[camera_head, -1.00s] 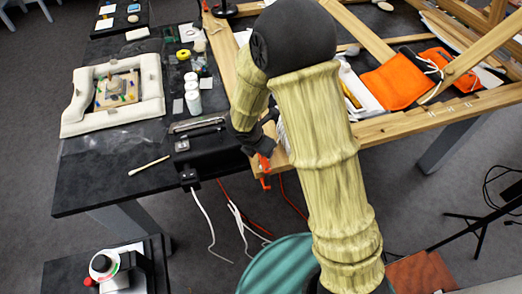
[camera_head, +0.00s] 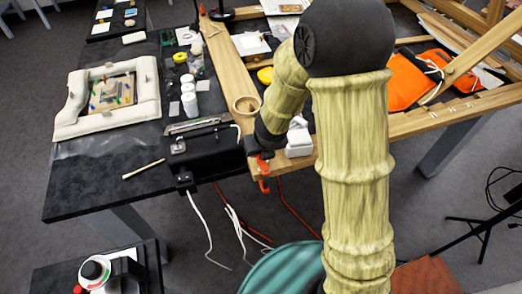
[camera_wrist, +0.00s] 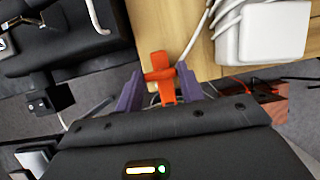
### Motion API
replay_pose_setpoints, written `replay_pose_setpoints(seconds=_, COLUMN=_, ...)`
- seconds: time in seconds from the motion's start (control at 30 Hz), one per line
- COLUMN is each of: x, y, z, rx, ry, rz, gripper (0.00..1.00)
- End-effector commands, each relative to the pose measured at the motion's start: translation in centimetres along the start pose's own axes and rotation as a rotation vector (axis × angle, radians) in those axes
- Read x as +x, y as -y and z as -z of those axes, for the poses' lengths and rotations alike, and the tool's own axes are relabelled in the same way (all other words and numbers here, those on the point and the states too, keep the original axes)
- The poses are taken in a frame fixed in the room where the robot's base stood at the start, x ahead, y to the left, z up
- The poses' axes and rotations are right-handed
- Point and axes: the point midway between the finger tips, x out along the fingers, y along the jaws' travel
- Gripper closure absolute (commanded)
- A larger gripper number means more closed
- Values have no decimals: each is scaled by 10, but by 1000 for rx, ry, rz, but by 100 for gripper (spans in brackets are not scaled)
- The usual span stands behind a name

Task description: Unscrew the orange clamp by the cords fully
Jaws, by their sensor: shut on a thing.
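The orange clamp (camera_head: 263,171) sits on the edge of the wooden frame, above the hanging red and white cords. In the wrist view the clamp (camera_wrist: 158,66) lies between my gripper's two purple fingers, its crossbar level with their tips. My gripper (camera_wrist: 160,73) is shut on the clamp, one finger at each side. In the head view my gripper (camera_head: 258,148) is at the frame's edge, partly hidden by my own arm. The clamp's lower part hangs below the edge.
A black box (camera_head: 205,148) stands at the table corner left of the clamp. A white adapter block (camera_wrist: 262,35) with its cord lies on the wood to the right. A wooden ring (camera_head: 246,104) is behind. White cords (camera_head: 240,225) hang below.

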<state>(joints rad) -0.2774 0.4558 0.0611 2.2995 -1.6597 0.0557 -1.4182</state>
Motion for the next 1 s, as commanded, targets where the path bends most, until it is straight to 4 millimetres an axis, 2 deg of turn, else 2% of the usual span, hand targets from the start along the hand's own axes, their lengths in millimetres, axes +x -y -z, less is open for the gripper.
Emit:
replay_pose_setpoints(seconds=0.57, x=0, y=2, z=-2, rx=-269, ry=3, rz=-111, gripper=85)
replay_pose_setpoints(seconds=1.0, x=0, y=4, z=-3, rx=-637, ry=1, rz=-264, gripper=85)
